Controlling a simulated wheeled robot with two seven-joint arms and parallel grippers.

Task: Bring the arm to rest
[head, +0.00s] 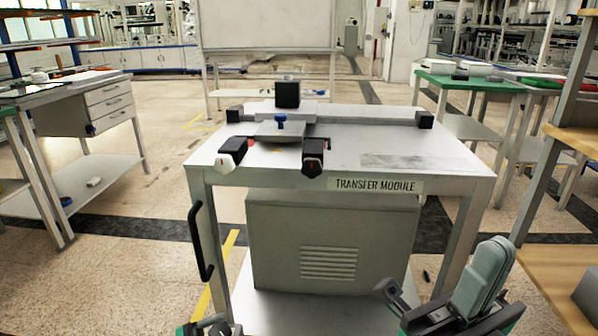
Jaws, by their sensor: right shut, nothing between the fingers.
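My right gripper (388,288) is low at the lower right, in front of the transfer module table (345,163). It is shut and empty, apart from the table and below its top. My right arm shows beside it at the bottom edge. A small part of my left gripper (207,327) shows at the bottom edge, left of centre. It is mostly cut off, so its jaws cannot be made out. On the table stands a gantry with a black block (287,95), a blue knob (280,121) and dark end blocks.
A grey cabinet (330,250) sits under the table. A black handle (201,242) stands at its left front. A wooden shelf unit (565,262) is close on the right. A drawer bench (108,92) stands at the left. Floor is clear at the left front.

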